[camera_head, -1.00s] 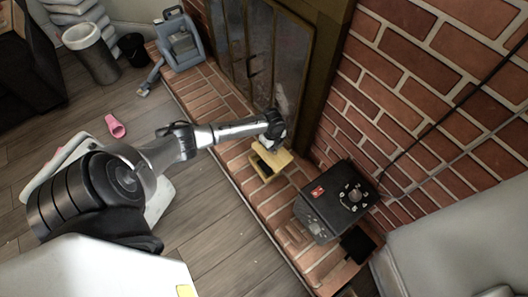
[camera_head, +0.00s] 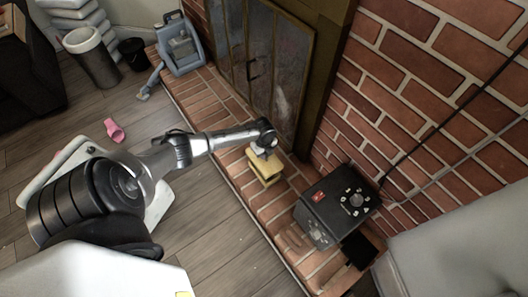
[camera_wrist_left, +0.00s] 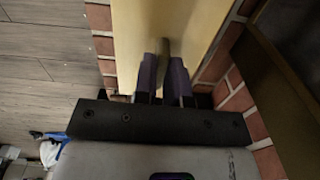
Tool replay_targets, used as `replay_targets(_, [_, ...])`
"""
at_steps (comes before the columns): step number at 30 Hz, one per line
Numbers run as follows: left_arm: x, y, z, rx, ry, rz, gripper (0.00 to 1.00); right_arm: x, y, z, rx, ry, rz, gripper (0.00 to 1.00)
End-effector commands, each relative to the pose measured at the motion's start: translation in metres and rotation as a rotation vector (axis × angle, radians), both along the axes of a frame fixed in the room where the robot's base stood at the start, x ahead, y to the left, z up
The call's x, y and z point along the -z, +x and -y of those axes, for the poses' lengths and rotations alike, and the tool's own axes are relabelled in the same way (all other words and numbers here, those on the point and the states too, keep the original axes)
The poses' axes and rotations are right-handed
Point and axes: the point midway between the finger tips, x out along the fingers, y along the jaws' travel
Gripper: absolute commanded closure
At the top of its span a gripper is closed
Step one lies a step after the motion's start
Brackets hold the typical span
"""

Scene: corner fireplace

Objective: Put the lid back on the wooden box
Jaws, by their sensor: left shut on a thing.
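The wooden box (camera_head: 268,181) is pale yellow and stands on the brick hearth in front of the fireplace. The lid (camera_head: 267,164), a flat yellow wooden panel, is over the box and hides its opening. I cannot tell whether it touches the rim all round. My left gripper (camera_head: 264,150) is above the box, shut on the lid's small handle. In the left wrist view the gripper's fingers (camera_wrist_left: 164,82) close on the handle, and the lid's flat face (camera_wrist_left: 150,25) fills the upper middle. My right gripper is not in view.
A black box-shaped device (camera_head: 338,203) with knobs stands on the hearth right of the wooden box. The fireplace doors (camera_head: 262,60) are behind. A blue-grey machine (camera_head: 181,45) is at the hearth's far end. A pink object (camera_head: 114,130) lies on the floor.

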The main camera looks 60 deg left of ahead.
Motion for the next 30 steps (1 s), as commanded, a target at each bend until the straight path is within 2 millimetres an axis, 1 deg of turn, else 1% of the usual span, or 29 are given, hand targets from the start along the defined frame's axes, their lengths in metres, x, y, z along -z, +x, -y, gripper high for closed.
replay_targets(1, [0.009, 0.000, 0.000, 0.000, 0.000, 0.000, 1.00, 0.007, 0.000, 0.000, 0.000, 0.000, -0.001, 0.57])
replay_targets(6, [0.025, 0.000, 0.000, 0.000, 0.000, 0.000, 1.00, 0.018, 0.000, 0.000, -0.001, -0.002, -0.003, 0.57])
replay_targets(15, [0.047, 0.000, 0.000, 0.000, 0.000, 0.000, 1.00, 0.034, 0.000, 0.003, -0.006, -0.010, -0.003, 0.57])
replay_targets(21, [0.055, 0.000, 0.000, 0.001, 0.000, 0.000, 1.00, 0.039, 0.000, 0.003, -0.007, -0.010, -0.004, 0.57])
replay_targets(30, [0.058, 0.000, 0.000, 0.001, 0.000, 0.001, 1.00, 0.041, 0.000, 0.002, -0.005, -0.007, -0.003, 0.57])
